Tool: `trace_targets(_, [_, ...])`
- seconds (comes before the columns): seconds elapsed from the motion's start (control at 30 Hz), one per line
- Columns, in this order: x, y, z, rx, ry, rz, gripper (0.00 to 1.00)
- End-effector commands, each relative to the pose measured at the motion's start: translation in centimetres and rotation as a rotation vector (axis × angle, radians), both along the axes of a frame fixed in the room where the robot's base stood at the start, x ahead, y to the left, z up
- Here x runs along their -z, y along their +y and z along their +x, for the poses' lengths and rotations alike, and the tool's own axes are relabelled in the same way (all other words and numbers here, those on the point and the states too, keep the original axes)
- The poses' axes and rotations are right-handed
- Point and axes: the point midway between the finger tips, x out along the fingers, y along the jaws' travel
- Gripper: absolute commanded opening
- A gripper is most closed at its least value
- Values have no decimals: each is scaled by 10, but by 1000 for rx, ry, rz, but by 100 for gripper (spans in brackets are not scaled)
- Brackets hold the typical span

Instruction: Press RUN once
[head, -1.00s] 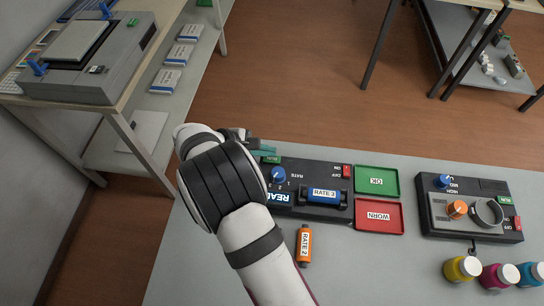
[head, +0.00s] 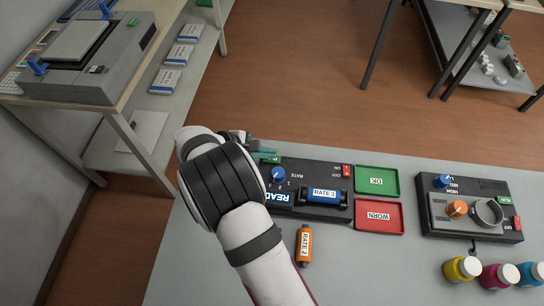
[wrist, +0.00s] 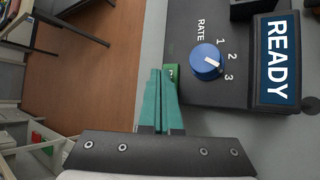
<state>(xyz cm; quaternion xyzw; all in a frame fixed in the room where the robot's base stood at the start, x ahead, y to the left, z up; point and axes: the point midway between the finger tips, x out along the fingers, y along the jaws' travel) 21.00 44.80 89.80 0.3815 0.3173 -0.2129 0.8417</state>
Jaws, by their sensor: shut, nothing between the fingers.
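The green RUN button (wrist: 172,73) sits at the edge of the dark tester (wrist: 185,35), its label mostly covered by my fingers. It also shows as a small green patch in the head view (head: 274,160). My gripper (wrist: 162,72) is shut and empty, with its teal fingertips at the button in the wrist view; I cannot tell whether they touch it. The blue RATE dial (wrist: 206,61) has its pointer towards 3. The display (wrist: 279,60) reads READY. A blue cartridge (head: 324,194) labelled RATE 3 lies in the tester's cradle.
Another device (head: 470,228) and several coloured bottles (head: 462,268) are farther right.

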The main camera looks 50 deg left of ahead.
Motion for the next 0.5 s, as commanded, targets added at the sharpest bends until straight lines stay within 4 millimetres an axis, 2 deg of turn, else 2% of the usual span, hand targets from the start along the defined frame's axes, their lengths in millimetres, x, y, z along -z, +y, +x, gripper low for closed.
trace_targets(0.5, [5, 0, 0, 1, 0, 1, 0])
